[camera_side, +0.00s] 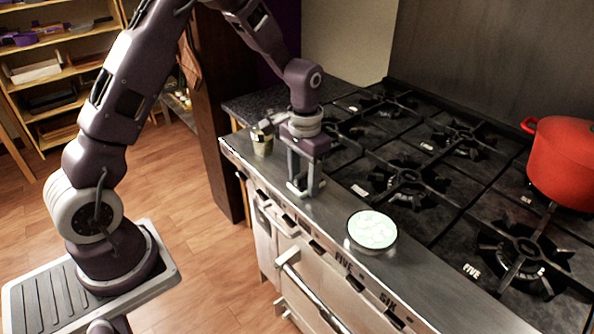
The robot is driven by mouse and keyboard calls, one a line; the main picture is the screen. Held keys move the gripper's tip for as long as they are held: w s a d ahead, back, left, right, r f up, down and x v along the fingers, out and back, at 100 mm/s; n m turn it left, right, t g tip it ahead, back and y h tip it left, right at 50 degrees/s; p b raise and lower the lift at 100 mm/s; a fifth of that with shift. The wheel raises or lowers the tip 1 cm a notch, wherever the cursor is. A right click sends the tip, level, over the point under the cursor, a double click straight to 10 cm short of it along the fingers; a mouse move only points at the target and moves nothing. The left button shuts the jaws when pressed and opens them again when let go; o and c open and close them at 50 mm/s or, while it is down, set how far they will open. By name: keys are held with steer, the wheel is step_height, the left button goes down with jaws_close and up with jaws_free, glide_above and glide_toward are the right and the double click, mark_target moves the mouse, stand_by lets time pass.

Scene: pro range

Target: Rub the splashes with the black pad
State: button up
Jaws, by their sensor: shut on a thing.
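My gripper (306,188) points down over the steel front ledge (335,205) of the stove, left of the round pale dish. Its fingers are shut on a small dark thing, which looks like the black pad and is mostly hidden by them. The fingertips are low, at or just above the ledge; I cannot tell whether the pad touches it. I cannot make out any splashes on the ledge at this size.
A round pale green-white dish (372,230) sits on the ledge to the right. A small metal tin (262,143) stands to the left. Black burner grates (405,183) lie behind, with a red pot (563,160) at far right.

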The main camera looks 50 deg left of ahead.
steer(key=d, duration=0.3)
steer(key=shift+d, duration=0.15)
steer(key=shift+a, duration=3.9)
step_height(320, 180, up, 8)
steer(key=shift+r, duration=0.15)
steer(key=shift+d, duration=0.1)
